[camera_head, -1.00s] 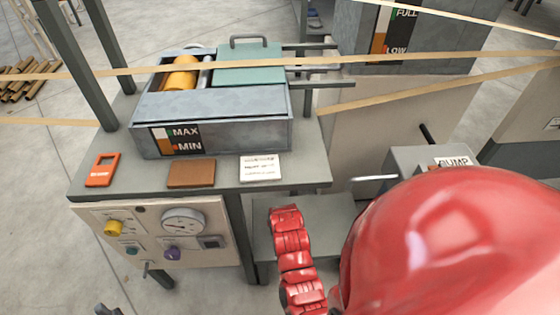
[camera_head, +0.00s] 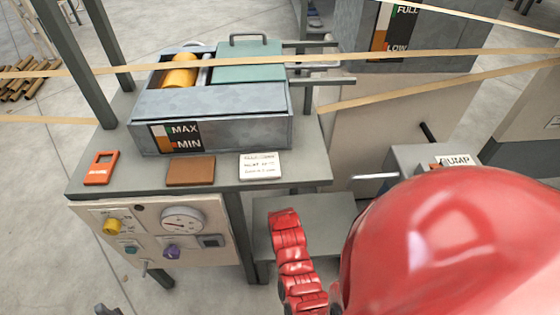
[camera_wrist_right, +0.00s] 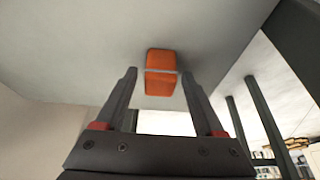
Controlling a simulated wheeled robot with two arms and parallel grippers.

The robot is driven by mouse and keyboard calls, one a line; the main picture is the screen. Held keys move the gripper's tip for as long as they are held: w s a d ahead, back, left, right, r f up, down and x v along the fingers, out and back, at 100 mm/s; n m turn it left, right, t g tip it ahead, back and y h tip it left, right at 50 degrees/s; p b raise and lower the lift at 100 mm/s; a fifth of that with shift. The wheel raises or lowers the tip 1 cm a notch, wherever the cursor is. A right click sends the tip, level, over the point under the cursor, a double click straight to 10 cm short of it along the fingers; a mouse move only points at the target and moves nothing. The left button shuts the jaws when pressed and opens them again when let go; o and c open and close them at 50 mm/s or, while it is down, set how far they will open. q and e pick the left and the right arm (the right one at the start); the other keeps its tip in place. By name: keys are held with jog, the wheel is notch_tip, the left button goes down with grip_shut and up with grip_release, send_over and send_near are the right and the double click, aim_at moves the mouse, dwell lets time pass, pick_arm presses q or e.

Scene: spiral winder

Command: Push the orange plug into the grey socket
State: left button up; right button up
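An orange block (camera_wrist_right: 161,72), which looks like the plug, shows in the right wrist view against a pale grey surface, with a thin light line across it. My right gripper (camera_wrist_right: 159,74) is open, its two dark fingers apart on either side of the block in the picture. I cannot tell whether they touch it. In the head view, my large red arm part hides the right gripper. An orange sliver (camera_head: 435,167) shows beside the PUMP label; I cannot tell whether it is the plug. I cannot make out the grey socket. A dark tip (camera_head: 107,310) at the bottom left may be my left gripper.
A metal bench (camera_head: 225,176) carries a grey tank (camera_head: 225,135), an orange tag (camera_head: 102,168), a brown block (camera_head: 191,171) and a white card (camera_head: 260,166). A control panel (camera_head: 150,235) hangs at its front. Tan strips (camera_head: 440,84) cross the view.

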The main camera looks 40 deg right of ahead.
grip_shut()
jog(key=shift+r, duration=0.55)
jog(key=v, duration=0.2)
jog(key=shift+s+a+r+p, duration=0.1)
jog(key=shift+a+r+p, duration=0.15)
jog(key=shift+r+p, duration=0.15)
jog(key=s+a+r+p, duration=0.1)
jog(key=s+a, duration=0.9)
jog(key=shift+a+p, duration=0.3)
jog(key=shift+a, duration=0.1)
jog(key=shift+s+r, duration=0.1)
jog(key=shift+r, duration=0.05)
